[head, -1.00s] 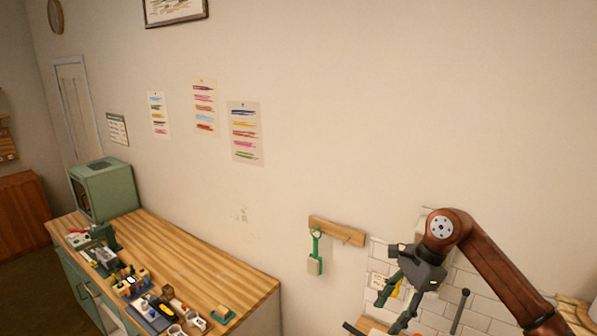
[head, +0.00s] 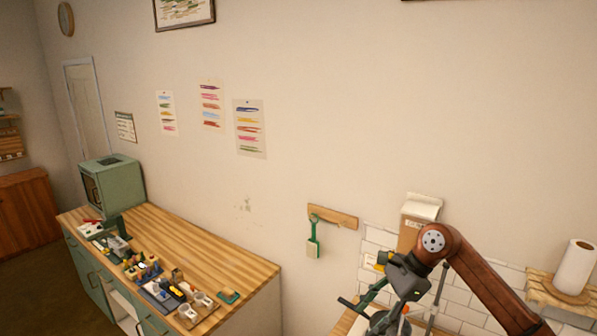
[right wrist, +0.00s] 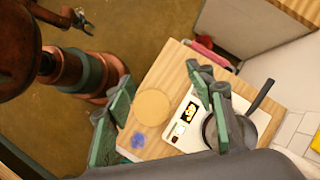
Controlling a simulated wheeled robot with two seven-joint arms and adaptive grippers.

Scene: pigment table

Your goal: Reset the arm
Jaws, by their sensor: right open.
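My right arm comes in from the lower right in the head view. Its gripper (head: 368,312) hangs in front of the tiled wall corner, above a worktop mostly cut off below. In the right wrist view the same gripper (right wrist: 165,80) has its two green fingers wide apart, with nothing held between them. Below it lie a wooden worktop (right wrist: 172,70), a round tan disc (right wrist: 153,107) and a white board (right wrist: 180,125). The left arm is absent from the head view. A small dark forked part at the upper left of the right wrist view may be my left gripper; its state is unclear.
A dark round pan (right wrist: 235,128) stands near the right finger in the wrist view. A wooden counter (head: 190,235) with several small tools and a green cabinet (head: 112,185) is at left. A paper towel roll (head: 575,268) stands on a wooden shelf at right.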

